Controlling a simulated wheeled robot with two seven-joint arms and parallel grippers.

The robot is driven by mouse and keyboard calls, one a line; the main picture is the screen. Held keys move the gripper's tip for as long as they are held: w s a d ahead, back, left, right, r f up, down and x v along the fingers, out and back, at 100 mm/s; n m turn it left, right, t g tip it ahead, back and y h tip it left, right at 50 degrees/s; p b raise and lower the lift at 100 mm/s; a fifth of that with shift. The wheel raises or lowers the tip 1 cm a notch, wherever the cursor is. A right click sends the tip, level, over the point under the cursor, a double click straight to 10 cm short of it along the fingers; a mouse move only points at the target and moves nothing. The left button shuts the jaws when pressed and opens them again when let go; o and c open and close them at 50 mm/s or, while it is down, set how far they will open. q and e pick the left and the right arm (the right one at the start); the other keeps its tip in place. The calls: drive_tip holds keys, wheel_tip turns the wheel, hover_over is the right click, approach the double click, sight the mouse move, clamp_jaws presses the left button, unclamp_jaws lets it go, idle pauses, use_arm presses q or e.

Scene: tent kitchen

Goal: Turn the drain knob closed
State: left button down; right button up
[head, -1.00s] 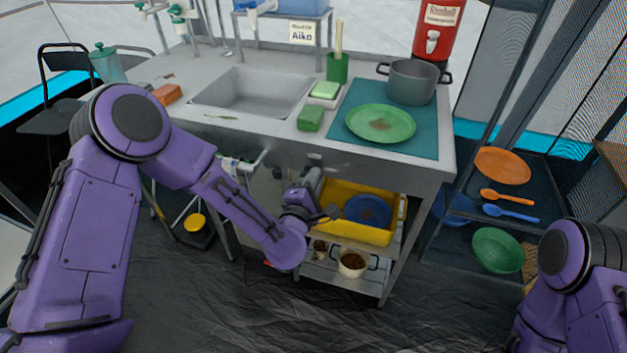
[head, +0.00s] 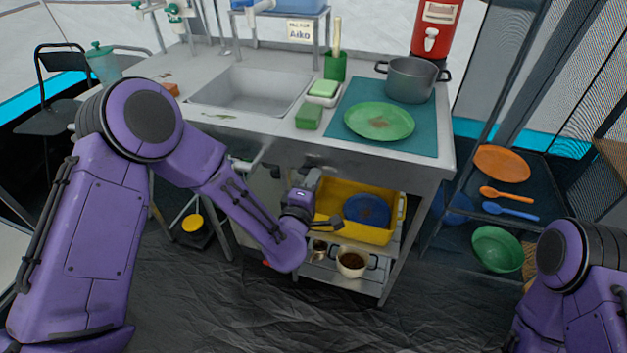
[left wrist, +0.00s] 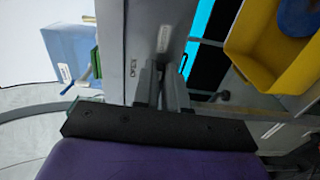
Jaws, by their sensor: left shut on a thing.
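My left gripper (head: 315,172) reaches up to the underside of the counter's front edge, right of the sink (head: 252,92). In the left wrist view its two grey fingers (left wrist: 163,72) are close together at the grey front panel (left wrist: 138,30). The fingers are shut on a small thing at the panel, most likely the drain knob. The knob is hidden by the fingers, so its angle cannot be told. My right gripper is out of view; only my right arm shows at the lower right.
A yellow bin (head: 372,228) with a blue plate (head: 367,210) sits on the shelf just below and right of the left gripper.

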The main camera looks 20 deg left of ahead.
use_arm(q)
drive_tip(key=shift+f, duration=0.1)
drive_tip(key=c, duration=1.2)
unclamp_jaws()
drive_tip(key=s, duration=0.5)
drive_tip(key=s+b, duration=0.1)
drive_tip(key=s, duration=0.4)
drive_tip(key=shift+s+a, duration=0.2)
drive_tip(key=shift+s, duration=0.1)
